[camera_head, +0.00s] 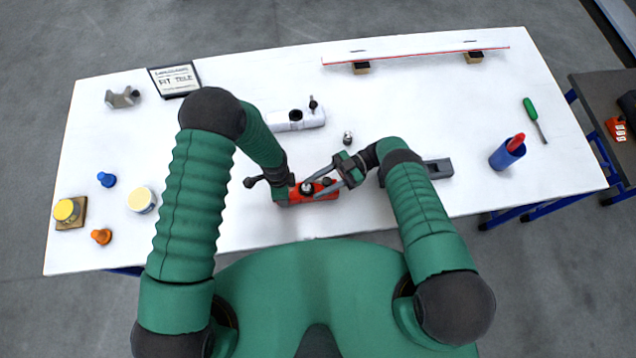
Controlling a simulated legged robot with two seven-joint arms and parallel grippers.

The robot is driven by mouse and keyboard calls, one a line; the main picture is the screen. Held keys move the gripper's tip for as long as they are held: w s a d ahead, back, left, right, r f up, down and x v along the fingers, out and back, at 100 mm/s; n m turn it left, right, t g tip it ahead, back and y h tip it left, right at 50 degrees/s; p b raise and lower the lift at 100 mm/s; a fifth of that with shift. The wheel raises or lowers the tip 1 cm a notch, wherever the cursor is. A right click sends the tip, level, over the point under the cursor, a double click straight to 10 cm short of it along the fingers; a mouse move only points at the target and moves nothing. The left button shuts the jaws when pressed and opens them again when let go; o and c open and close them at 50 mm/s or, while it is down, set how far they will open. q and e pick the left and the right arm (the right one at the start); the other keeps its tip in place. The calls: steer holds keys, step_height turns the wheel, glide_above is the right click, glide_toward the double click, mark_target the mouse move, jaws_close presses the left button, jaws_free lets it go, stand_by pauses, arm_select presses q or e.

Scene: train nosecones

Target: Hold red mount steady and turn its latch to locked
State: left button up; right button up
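The red mount (326,190) lies on the white table close to my body, with a dark round part on its top that looks like the latch. Whether the latch is locked is too small to tell. My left gripper (282,194) is at the mount's left end. Its fingers are mostly hidden, so I cannot tell whether it grips the mount. My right gripper (312,187) reaches in from the right over the mount. Its two fingers are spread, one on the far side and one on the near side of the latch area; contact is unclear.
A white mount (290,121) and a small metal knob (347,138) lie behind. A grey block (437,169) is beside my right wrist. Several colored pieces lie at left.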

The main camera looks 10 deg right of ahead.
steer(key=shift+o, duration=0.7)
step_height(320, 180, up, 10)
steer(key=shift+c, duration=0.2)
steer(key=s+d+f+m+t+h, duration=0.25)
steer(key=d+f+m+t, duration=0.35)
steer(key=t, duration=0.4)
steer(key=s+d+f+m+t+h, duration=0.1)
steer(key=s+d+f+m+t, duration=0.25)
steer(key=m+t, duration=0.55)
steer(key=shift+n+t, duration=0.4)
steer(key=shift+n, duration=0.2)
steer(key=x, duration=0.8)
steer(key=f+x, duration=0.1)
steer(key=x, duration=0.3)
steer(key=shift+w+a, duration=0.15)
steer(key=shift+w, duration=0.25)
